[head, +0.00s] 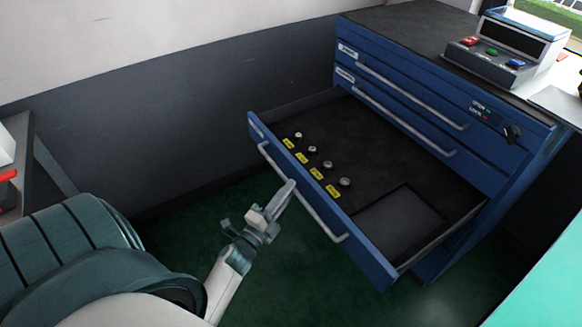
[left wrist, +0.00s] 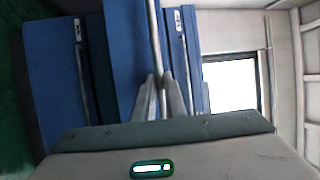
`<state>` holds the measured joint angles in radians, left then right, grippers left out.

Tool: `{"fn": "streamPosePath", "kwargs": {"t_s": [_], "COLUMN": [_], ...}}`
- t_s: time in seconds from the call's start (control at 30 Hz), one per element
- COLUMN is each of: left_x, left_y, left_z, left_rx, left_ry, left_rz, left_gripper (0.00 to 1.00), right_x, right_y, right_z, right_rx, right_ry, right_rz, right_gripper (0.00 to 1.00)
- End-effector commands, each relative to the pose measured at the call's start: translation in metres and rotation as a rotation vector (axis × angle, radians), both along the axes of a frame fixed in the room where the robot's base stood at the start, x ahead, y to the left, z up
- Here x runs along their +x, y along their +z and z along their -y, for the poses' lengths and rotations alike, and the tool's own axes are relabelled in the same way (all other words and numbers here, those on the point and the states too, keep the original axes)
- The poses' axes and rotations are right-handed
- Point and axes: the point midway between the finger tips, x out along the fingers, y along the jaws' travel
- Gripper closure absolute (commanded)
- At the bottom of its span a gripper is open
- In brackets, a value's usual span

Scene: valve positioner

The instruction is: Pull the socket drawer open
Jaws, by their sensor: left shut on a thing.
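The blue socket drawer (head: 375,245) stands pulled well out of the blue cabinet in the head view. Several small round sockets (head: 328,164) with yellow labels sit in a row along its front on a dark liner. A long grey bar handle (head: 310,208) runs across its front. My left gripper (head: 284,198) is at the middle of this handle. In the left wrist view, its two fingers (left wrist: 162,98) are shut around the handle bar (left wrist: 154,40). My right gripper is not in view.
Two shut drawers with bar handles (head: 410,95) are above the open one. A lock knob (head: 512,134) is at the cabinet's upper right. A control box (head: 508,45) with coloured buttons stands on top.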

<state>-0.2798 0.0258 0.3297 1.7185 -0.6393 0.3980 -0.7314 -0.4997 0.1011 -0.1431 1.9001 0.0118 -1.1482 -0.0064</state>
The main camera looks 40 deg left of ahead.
Motion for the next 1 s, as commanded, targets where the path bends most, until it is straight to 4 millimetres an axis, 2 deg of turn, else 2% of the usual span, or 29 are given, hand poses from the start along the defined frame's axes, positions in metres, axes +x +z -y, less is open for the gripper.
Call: {"fn": "streamPosePath", "kwargs": {"t_s": [0.13,0.17,0.2,0.23,0.67,0.87,1.0], "left_x": [0.000,0.000,0.000,0.000,-0.004,-0.021,-0.044], "left_y": [0.000,0.000,0.000,0.000,-0.002,-0.006,-0.011], "left_z": [-0.001,-0.001,-0.001,-0.001,0.000,0.001,0.002], "left_rx": [0.001,0.001,0.001,0.001,0.000,0.000,-0.001], "left_ry": [0.002,0.002,0.002,0.001,0.001,0.002,0.002], "left_rz": [-0.001,-0.001,-0.001,-0.001,-0.001,-0.003,-0.004], "left_gripper": [1.00,0.85,0.75,0.71,0.71,0.71,0.71], "right_x": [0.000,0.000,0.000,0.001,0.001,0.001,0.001], "right_y": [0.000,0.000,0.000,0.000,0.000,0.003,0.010], "right_z": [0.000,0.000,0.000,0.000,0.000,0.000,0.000], "right_rx": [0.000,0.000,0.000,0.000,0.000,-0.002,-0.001], "right_ry": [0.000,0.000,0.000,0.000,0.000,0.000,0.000], "right_rz": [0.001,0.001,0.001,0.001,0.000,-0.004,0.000], "right_gripper": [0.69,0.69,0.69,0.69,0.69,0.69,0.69]}}
